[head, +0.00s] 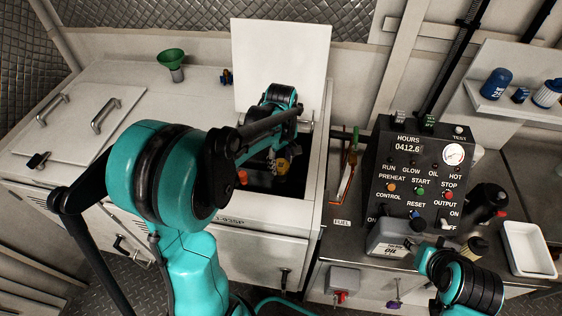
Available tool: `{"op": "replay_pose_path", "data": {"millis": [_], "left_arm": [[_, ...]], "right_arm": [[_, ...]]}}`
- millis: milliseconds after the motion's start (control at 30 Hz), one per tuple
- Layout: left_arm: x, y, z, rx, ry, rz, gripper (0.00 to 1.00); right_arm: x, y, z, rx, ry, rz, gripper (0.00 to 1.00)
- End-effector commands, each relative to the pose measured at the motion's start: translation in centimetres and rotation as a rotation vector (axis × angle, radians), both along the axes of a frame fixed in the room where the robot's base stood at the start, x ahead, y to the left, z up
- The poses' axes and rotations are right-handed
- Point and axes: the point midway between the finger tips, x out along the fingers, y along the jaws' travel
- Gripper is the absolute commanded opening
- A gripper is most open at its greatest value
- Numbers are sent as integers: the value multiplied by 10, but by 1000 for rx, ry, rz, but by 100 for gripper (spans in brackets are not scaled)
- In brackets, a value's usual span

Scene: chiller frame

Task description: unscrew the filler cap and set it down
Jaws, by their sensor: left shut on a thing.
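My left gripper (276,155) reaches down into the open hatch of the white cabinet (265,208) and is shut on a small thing. A yellow piece (283,166), which looks like the filler cap, shows right at its fingers. The arm covers part of the grip, and I cannot tell whether the cap is still seated on its neck. An orange-red piece (243,177) shows to the left in the dark hatch. My right arm shows at the lower right, but its fingers cannot be made out.
The white lid (281,62) stands raised behind the hatch. A green funnel (171,58) stands on the cabinet top at left. The black control panel (420,178), a dark bottle (484,205) and a white tray (528,250) are at right. The cabinet top around the funnel has free room.

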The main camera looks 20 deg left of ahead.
Motion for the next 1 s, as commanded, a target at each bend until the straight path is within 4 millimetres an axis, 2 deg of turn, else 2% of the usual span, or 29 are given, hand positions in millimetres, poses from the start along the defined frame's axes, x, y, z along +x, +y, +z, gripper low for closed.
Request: {"op": "replay_pose_path", "data": {"millis": [600,733,967,1000], "left_arm": [[-1,0,-1,0,2,1044,8],[-1,0,-1,0,2,1144,8],[-1,0,-1,0,2,1155,8],[-1,0,-1,0,2,1155,52]], "right_arm": [[0,0,-1,0,0,0,40],[0,0,-1,0,0,0,40],[0,0,-1,0,0,0,40],[0,0,-1,0,0,0,40]]}}
